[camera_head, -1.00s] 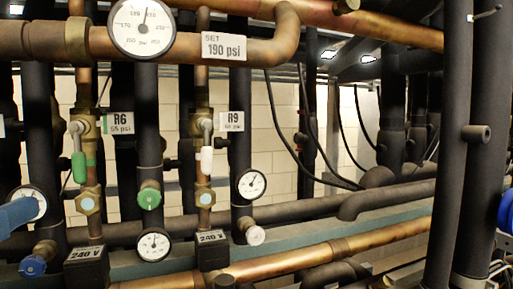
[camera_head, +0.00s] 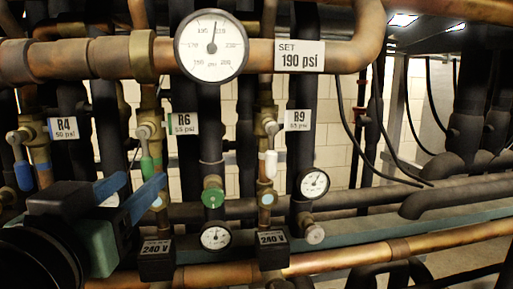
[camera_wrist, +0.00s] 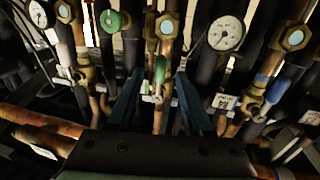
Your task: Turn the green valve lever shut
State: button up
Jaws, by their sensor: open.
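The green valve lever (camera_head: 147,165) hangs down from its brass valve (camera_head: 150,131) on a copper pipe, beside the R6 label (camera_head: 184,124). My gripper (camera_head: 142,178) is open, its blue fingers reaching toward the lever from the lower left. In the wrist view, which looks upside down, the green lever (camera_wrist: 160,69) shows between the tips of the open fingers of my gripper (camera_wrist: 160,76). A finger partly covers the lever's lower end in the head view. I cannot tell whether either finger touches it.
A blue lever (camera_head: 23,175) hangs to the left by R4, and a white lever (camera_head: 270,163) to the right by R9. A green round knob (camera_head: 213,198), gauges and 240 V boxes (camera_head: 157,258) sit close by. A thick copper pipe (camera_head: 110,57) crosses above.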

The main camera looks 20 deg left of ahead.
aim_at(145, 174)
jog(key=shift+p+x, duration=0.55)
jog(key=shift+x, duration=1.8)
jog(key=shift+c, duration=0.2)
grip_shut()
